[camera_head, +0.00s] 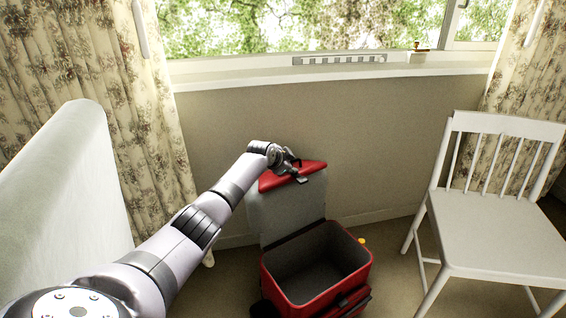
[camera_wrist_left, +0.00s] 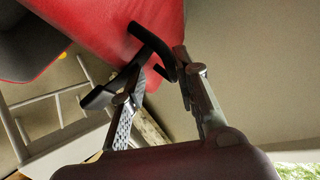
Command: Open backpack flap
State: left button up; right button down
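The red backpack (camera_head: 317,300) stands on the floor with its grey inside showing and its mouth open upward. Its flap (camera_head: 285,213), grey inside with a red end, is raised upright at the back, toward the wall. The flap's red face fills the top of the left wrist view (camera_wrist_left: 105,30), with a black curved handle (camera_wrist_left: 150,40) on it. My left gripper (camera_head: 294,171) is at the flap's red top end. In the wrist view its fingers (camera_wrist_left: 165,80) are apart, with the handle's curved end between or just beyond the tips. Contact is unclear. My right gripper is not in view.
A white chair (camera_head: 500,238) stands at the right. A pale padded piece of furniture (camera_head: 55,190) is at the left. The wall (camera_head: 370,140) and window sill are close behind the flap. Some carpet is free between backpack and chair.

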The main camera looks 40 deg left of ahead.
pick_arm(q)
jog(key=v, duration=1.1)
jog(key=shift+r, duration=0.2)
jog(key=shift+s, duration=0.1)
